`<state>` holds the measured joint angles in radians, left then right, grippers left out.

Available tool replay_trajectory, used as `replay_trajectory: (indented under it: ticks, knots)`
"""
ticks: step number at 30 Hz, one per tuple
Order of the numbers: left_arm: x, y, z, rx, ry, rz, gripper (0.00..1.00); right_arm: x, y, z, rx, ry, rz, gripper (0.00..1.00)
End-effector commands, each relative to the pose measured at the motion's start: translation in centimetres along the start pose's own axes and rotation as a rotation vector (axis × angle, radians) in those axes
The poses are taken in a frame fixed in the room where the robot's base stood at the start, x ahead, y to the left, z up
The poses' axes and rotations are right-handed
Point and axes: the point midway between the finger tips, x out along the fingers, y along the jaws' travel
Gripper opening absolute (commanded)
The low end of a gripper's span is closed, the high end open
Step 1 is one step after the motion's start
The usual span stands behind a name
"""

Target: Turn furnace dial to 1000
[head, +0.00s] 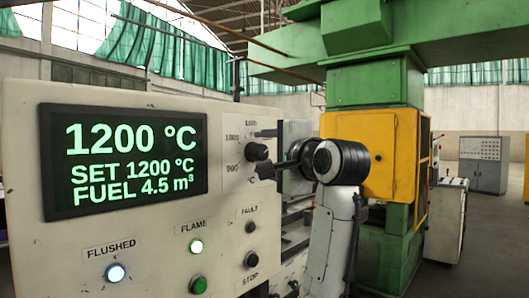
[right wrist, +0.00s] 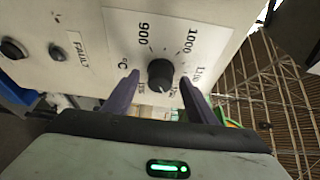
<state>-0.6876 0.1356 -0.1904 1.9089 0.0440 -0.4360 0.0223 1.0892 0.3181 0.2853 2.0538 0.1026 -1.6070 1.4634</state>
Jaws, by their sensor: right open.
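The furnace dial (head: 257,151) is a round black knob on the white control panel, with scale numbers printed around it. It also shows in the right wrist view (right wrist: 160,73), where 900, 1000 and part of 1100 can be read. I cannot clearly tell where its pointer sits. The display (head: 125,160) reads 1200 °C, SET 1200 °C and FUEL 4.5 m³. My right gripper (right wrist: 160,98) is open in front of the panel, its two dark fingers to either side of the knob in the wrist view, with gaps between. My left gripper is not in view.
Below on the panel (head: 70,255) are a lit FLUSHED lamp (head: 115,272), a lit FLAME lamp (head: 196,246), a green button (head: 198,285), a dark FAULT lamp (head: 250,227) and a black STOP button (head: 250,259). A green and yellow machine (head: 378,150) stands to the right.

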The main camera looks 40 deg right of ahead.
Motion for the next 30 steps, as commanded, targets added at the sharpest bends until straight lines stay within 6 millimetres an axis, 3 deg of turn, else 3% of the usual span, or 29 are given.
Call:
replay_trajectory:
  ticks: [4, 10, 12, 22, 30]
  knots:
    - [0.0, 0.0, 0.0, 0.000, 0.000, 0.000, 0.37, 0.0, 0.0, 0.0, 0.000, 0.000, 0.000, 0.52]
    - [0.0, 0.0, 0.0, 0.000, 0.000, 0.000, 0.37, 0.0, 0.0, 0.0, 0.000, 0.000, 0.000, 0.18]
    - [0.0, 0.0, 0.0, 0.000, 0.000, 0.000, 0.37, 0.0, 0.0, 0.0, 0.000, 0.000, 0.000, 0.11]
    - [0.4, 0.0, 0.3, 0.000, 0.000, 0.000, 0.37, -0.1, 0.2, 0.0, -0.050, 0.000, -0.021, 0.11]
    - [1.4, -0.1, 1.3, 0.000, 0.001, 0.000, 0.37, 0.0, 0.6, -0.1, -0.219, 0.001, -0.089, 0.12]
